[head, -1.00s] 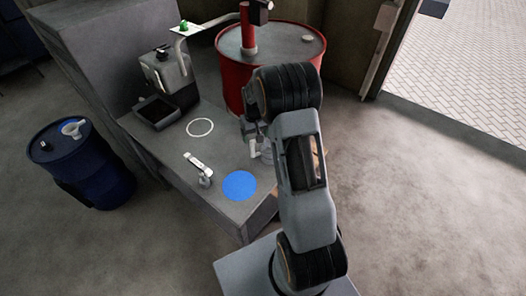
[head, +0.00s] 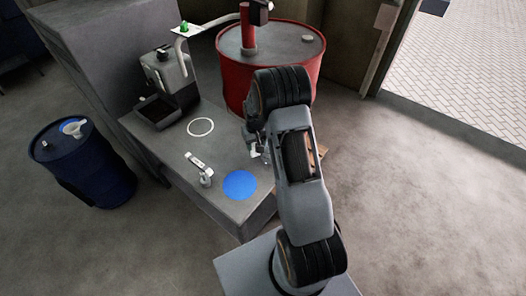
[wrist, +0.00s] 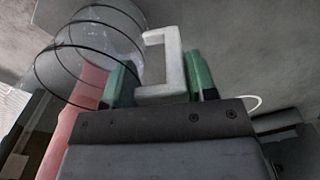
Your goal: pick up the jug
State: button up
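The jug (wrist: 92,45) is a clear cylinder with thin black rings, at the upper left of the wrist view. Its white C-shaped handle (wrist: 176,65) sits between the green-padded fingers of my gripper (wrist: 160,80). The right pad is close against the handle's outer side. The left pad stands apart from the upright bar, near the jug's body. The gripper looks open around the handle, and contact is unclear. In the head view my arm hides most of the jug, with only a small pale part (head: 256,151) showing at the bench's right side.
The grey bench (head: 222,170) bears a blue disc (head: 239,185), a white ring (head: 200,127), a small metal tool (head: 198,164) and a dark tray (head: 158,112) beside a grey canister (head: 166,72). A red drum (head: 285,65) stands behind. A blue drum (head: 82,165) stands at left.

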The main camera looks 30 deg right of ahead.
grip_shut()
jog(key=shift+r, duration=0.1)
dwell(0.5)
